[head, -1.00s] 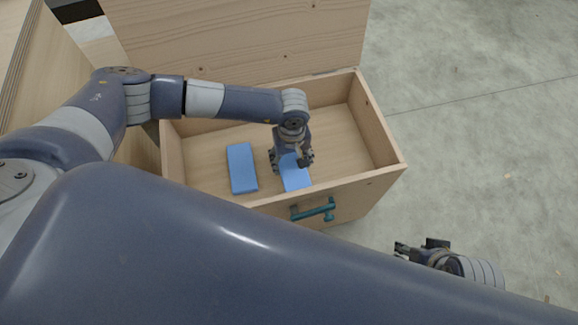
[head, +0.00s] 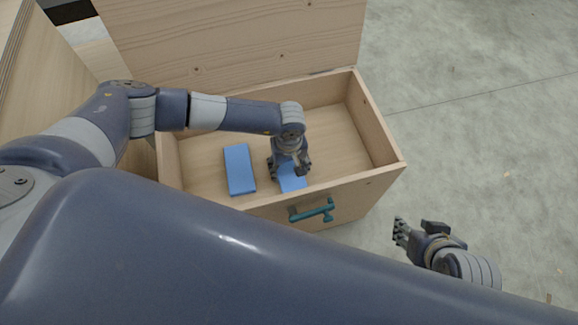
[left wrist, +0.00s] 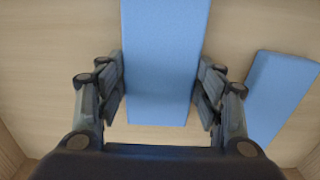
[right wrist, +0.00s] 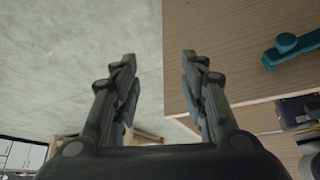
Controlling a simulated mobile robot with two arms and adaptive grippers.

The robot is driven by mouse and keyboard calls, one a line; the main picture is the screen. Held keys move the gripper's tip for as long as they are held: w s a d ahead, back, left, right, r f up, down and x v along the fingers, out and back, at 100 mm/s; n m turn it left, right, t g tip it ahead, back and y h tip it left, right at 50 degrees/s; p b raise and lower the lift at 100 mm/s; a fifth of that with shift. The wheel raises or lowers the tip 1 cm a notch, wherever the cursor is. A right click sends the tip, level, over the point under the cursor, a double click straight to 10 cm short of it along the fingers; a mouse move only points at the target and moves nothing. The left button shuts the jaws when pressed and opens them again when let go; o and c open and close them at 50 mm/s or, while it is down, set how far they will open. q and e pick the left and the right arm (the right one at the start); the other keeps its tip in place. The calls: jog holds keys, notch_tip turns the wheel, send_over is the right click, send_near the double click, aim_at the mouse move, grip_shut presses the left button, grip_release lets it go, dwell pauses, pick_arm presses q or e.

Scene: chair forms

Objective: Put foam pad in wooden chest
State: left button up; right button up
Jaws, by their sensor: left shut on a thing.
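The wooden chest (head: 377,133) stands open, with a teal handle on its front. Two blue foam pads are inside it. One foam pad (head: 291,181) is at my left gripper (head: 288,168), which is shut on it near the chest's front wall. In the left wrist view this pad (left wrist: 163,60) lies between the two fingers. The other foam pad (head: 240,169) lies on the chest floor to the left and also shows in the left wrist view (left wrist: 282,95). My right gripper (head: 416,229) is open and empty outside the chest, at its front right.
The raised lid (head: 240,40) stands at the back of the chest. The teal handle (head: 312,211) sticks out from the front. A wooden piece of furniture (head: 40,85) is at the left. Grey floor (head: 480,130) is clear on the right.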

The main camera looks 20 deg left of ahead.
aim_at(289, 170)
pick_arm(q)
jog(key=o, duration=0.9)
jog(key=shift+c, duration=0.2)
pick_arm(e)
jog(key=shift+w+a+r, duration=0.15)
jog(key=shift+w, duration=0.15)
pick_arm(q)
notch_tip(289, 170, up, 3)
jog(key=shift+r+p, duration=0.1)
jog(key=shift+p, duration=0.5)
notch_tip(289, 170, up, 9)
jog(key=p, duration=0.1)
jog(key=shift+p, duration=0.35)
pick_arm(e)
jog(key=s, duration=0.2)
jog(key=s+d+g, duration=0.1)
jog(key=s+g, duration=0.1)
jog(key=s, duration=0.1)
jog(key=shift+s+d+r+h, duration=0.2)
jog(key=shift+s+d+h, duration=0.1)
